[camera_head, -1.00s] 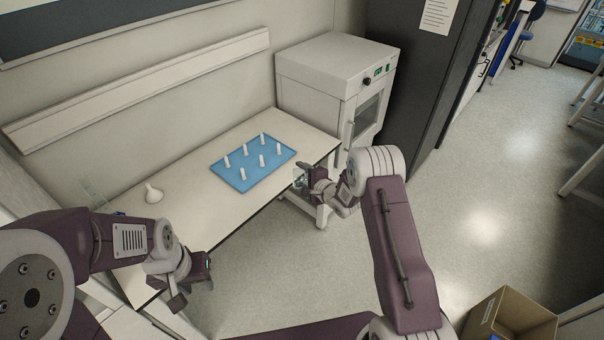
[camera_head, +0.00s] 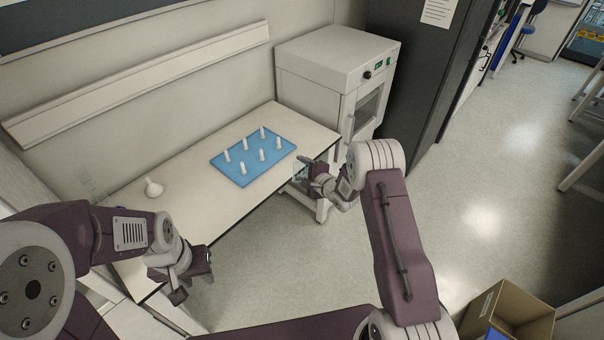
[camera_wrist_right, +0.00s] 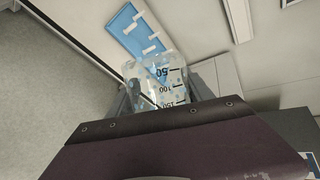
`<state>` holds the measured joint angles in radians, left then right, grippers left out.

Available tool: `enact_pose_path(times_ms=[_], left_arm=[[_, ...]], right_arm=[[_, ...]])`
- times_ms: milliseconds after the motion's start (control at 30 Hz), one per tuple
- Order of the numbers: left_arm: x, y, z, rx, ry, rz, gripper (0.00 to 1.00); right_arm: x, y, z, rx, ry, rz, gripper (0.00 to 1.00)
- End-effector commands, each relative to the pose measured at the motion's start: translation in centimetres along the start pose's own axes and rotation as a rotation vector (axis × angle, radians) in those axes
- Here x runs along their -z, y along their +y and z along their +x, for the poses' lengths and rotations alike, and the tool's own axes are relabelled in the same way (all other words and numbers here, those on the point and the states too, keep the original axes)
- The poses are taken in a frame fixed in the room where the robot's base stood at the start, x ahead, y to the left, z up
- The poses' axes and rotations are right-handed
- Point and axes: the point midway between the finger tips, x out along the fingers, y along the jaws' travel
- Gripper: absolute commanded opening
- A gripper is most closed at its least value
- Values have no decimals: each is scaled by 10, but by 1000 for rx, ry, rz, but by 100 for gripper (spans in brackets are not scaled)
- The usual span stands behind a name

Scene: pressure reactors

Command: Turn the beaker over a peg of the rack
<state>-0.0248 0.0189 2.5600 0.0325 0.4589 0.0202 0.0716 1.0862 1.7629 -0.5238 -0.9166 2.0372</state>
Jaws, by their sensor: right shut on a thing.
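The blue rack (camera_head: 231,171) lies flat on the white table with several upright white pegs. It also shows in the right wrist view (camera_wrist_right: 124,24). My right gripper (camera_head: 303,171) is at the table's front right edge, to the right of the rack and apart from it. It is shut on a clear glass beaker (camera_wrist_right: 157,82) with black volume marks; the numbers read upside down in the right wrist view. The beaker is hard to make out in the head view. My left gripper (camera_head: 196,275) is in front of the table at the left; its jaw gap is not clear.
A white oven (camera_head: 325,75) stands at the table's right end. A cardboard box (camera_head: 507,312) is on the floor at the lower right.

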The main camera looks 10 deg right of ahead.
Motion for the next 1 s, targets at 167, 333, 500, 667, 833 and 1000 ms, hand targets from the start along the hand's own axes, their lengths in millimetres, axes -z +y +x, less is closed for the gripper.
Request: enact_pose_path(times_ms=[167,333,500,667,833,1000], left_arm=[[0,0,4,0,0,0,36],[0,0,5,0,0,0,36],[-3,0,27,0,0,0,36],[-4,-1,37,0,0,0,36],[-4,-1,35,0,0,0,36],[-5,-1,45,0,0,0,36]], right_arm=[[0,0,0,0,0,-98,10],[0,0,0,0,0,-108,10],[2,4,2,2,0,-417,10],[1,2,1,0,0,-665,10],[0,-1,0,-1,0,-696,10],[1,2,2,2,0,-780,10]])
